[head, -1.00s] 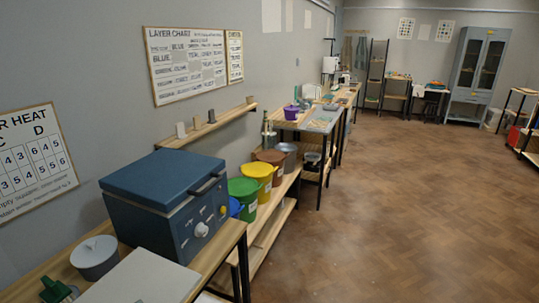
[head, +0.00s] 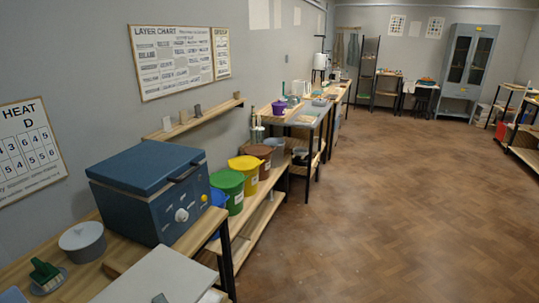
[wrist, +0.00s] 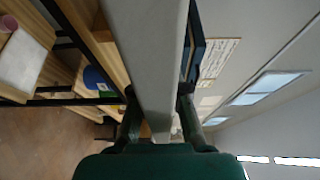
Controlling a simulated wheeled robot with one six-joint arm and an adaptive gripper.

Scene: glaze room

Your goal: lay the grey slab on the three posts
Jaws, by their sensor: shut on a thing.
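The grey slab (head: 160,278) shows as a pale flat plate at the bottom of the head view, cut off by the frame edge. In the wrist view the slab (wrist: 158,60) runs edge-on, straight out from my gripper (wrist: 158,112). My gripper is shut on the slab, one finger on each side of it. A small grey piece at the slab's lower edge in the head view is too cut off to identify. Several small upright pieces (head: 183,117) stand on the wall shelf; I cannot tell whether they are the three posts.
A blue kiln (head: 150,195) with its lid down stands on the wooden bench, just beyond the slab. Coloured buckets (head: 228,188) line a low shelf. The floor on the right is clear.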

